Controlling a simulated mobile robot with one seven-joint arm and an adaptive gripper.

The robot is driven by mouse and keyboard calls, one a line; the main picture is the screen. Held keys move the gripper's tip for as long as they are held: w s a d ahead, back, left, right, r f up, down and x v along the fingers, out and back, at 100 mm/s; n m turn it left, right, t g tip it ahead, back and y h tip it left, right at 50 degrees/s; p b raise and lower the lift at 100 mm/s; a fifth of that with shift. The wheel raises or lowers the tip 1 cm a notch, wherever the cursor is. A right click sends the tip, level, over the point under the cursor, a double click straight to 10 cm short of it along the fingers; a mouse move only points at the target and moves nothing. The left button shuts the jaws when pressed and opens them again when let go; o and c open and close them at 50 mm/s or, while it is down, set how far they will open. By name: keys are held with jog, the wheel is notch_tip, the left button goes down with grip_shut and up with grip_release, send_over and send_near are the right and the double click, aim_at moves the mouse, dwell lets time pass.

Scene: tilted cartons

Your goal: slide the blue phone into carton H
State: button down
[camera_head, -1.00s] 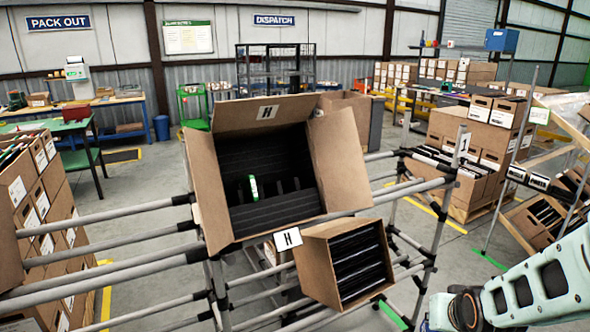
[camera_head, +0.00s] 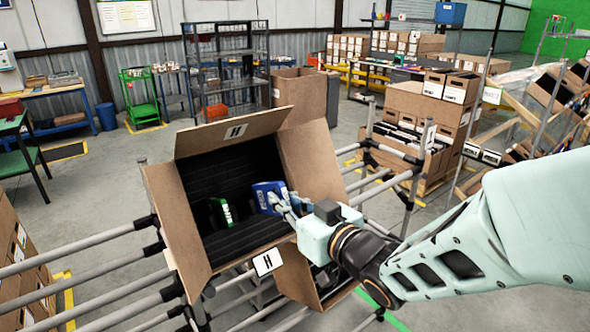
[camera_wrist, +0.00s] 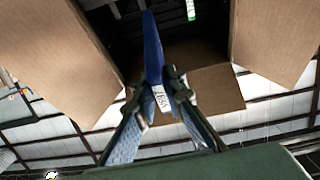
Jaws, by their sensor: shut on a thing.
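Carton H (camera_head: 178,222) is an open, tilted cardboard carton with a dark ribbed inside, its flaps spread and an H label on the top flap. My gripper (camera_head: 284,205) is at the right part of its opening, shut on the blue phone (camera_head: 268,193). In the wrist view the blue phone (camera_wrist: 152,50) stands edge-on between the two fingers (camera_wrist: 157,98), with a white label near the fingertips. It points into the dark inside of the carton. A green-edged item (camera_head: 221,211) stands inside the carton, left of the phone.
The carton rests on a rack of grey pipes (camera_head: 90,240). The right flap (camera_head: 312,160) stands close beside my gripper.

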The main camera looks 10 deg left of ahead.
aim_at(266, 203)
jog(key=shift+y, duration=0.3)
jog(key=a, duration=0.1)
jog(key=w+a+f+b, duration=0.1)
jog(key=a+b, duration=0.1)
jog(key=shift+w+a+f, duration=0.3)
jog(key=shift+w+a, duration=0.05)
jog(key=shift+a, duration=0.05)
jog(key=shift+f+n, duration=0.1)
jog(key=shift+n, duration=0.2)
jog(key=shift+s+d+f+b, duration=0.1)
jog(key=shift+f+b, duration=0.25)
jog(key=shift+b, duration=0.1)
jog(key=shift+f, duration=0.15)
jog(key=shift+w+a+b, duration=0.25)
jog(key=shift+a+b, duration=0.05)
jog(key=shift+b, duration=0.1)
jog(key=shift+f, duration=0.1)
